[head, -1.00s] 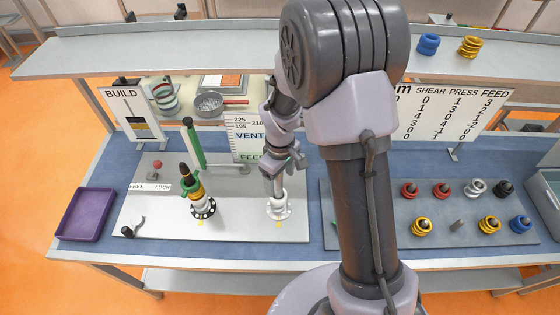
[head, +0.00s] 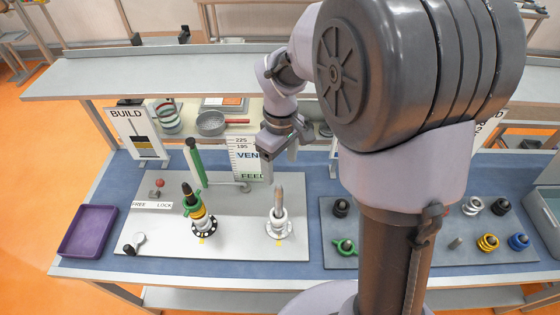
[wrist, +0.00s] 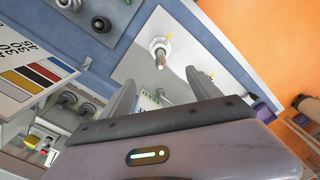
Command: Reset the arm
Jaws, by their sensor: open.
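My gripper (head: 280,148) is raised above the back of the workbench, in front of the VENT/FEED sign. In the wrist view my gripper (wrist: 160,95) has its two fingers wide apart with nothing between them. A white flanged post (head: 278,224) with a bare grey tip stands on the pale board; it also shows in the wrist view (wrist: 160,50), beyond the fingers. Left of it stands a stacked post (head: 200,215) with black, green, yellow and white parts. My arm hides part of the back right.
A purple tray (head: 88,231) lies at the left. A grey rack (head: 345,215) at the right holds coloured rings on pegs. A shelf (head: 180,70) runs along the back.

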